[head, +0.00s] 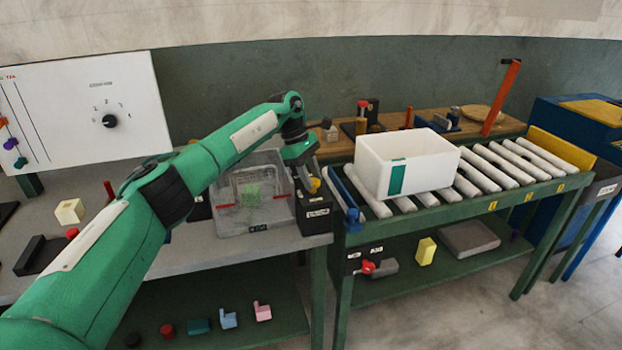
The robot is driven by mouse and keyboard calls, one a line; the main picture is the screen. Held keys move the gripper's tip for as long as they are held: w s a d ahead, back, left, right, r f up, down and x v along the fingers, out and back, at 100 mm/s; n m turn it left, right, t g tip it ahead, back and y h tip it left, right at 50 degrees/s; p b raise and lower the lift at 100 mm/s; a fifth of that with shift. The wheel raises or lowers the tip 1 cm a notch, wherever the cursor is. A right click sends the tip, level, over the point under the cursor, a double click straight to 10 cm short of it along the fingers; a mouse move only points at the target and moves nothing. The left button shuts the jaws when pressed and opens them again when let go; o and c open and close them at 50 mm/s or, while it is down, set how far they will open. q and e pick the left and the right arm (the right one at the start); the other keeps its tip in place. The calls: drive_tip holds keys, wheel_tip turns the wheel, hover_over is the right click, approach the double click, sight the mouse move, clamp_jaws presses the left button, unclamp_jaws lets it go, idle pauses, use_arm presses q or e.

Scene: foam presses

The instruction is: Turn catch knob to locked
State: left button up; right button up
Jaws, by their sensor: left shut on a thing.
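My left arm reaches in from the lower left, and its gripper (310,176) points down at the right end of the grey bench. The gripper is shut on a small yellow knob (315,185) on top of a black box (313,213). The fingers partly cover the knob, so its turn position cannot be told. The box has a white label, too small to read. Which knob is the catch knob is not certain from the view. My right gripper is not in view.
A clear bin (232,220) stands left of the black box. A white tote (398,162) sits on the roller conveyor (500,168) to the right. A red knob (368,267) is on a labelled black box below the conveyor. A white panel (85,105) stands at the back left.

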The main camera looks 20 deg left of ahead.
use_arm(q)
drive_tip(key=shift+r, duration=0.1)
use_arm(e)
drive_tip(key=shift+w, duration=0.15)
use_arm(q)
drive_tip(key=o, duration=1)
drive_tip(key=shift+c, duration=0.2)
drive_tip(key=shift+a+r, duration=0.15)
drive_tip(key=shift+r, duration=0.05)
drive_tip(key=v, duration=1.3)
drive_tip(key=shift+r+b, duration=0.2)
drive_tip(key=shift+b, duration=0.25)
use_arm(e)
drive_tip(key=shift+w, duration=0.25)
use_arm(q)
drive_tip(key=shift+w, duration=0.1)
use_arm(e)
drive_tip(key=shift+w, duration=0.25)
